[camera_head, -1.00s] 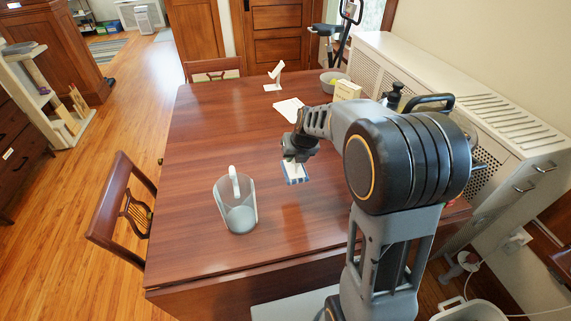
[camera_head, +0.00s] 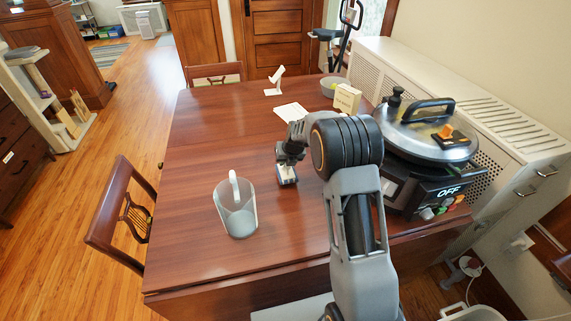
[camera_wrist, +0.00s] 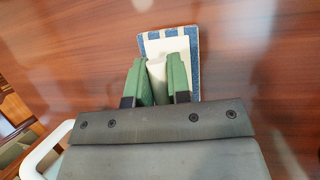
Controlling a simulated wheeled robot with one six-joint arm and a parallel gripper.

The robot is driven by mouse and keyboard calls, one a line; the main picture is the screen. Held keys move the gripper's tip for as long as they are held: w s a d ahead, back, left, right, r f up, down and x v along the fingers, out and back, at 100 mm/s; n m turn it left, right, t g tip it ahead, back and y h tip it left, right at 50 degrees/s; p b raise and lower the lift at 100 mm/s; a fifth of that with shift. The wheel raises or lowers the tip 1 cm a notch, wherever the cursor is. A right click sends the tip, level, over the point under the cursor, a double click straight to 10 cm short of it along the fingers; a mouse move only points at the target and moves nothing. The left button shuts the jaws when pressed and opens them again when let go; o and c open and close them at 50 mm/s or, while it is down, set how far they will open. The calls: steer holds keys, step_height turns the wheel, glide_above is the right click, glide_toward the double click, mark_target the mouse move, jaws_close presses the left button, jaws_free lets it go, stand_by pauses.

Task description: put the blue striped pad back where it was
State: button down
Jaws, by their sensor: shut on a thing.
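The blue striped pad (camera_head: 287,178) is under my gripper (camera_head: 286,168), over the middle of the wooden table, right of the clear jug. In the wrist view the pad (camera_wrist: 194,55) shows a blue and white striped border around a pale centre. The green fingers of my gripper (camera_wrist: 157,70) are shut on a pale raised piece at the middle of the pad. The near part of the pad is hidden behind the fingers. I cannot tell whether the pad touches the table.
The clear jug (camera_head: 238,215) stands left of my gripper. A white sheet (camera_head: 291,112), a small white stand (camera_head: 276,80), a cream box (camera_head: 346,98) and a bowl (camera_head: 333,86) are farther back. A large cooker (camera_head: 432,150) stands at right. The table's left half is mostly clear.

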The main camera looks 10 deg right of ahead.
steer(key=shift+f, duration=0.8)
steer(key=shift+f, duration=0.15)
steer(key=c, duration=1.1)
jaws_free()
steer(key=shift+o, duration=0.2)
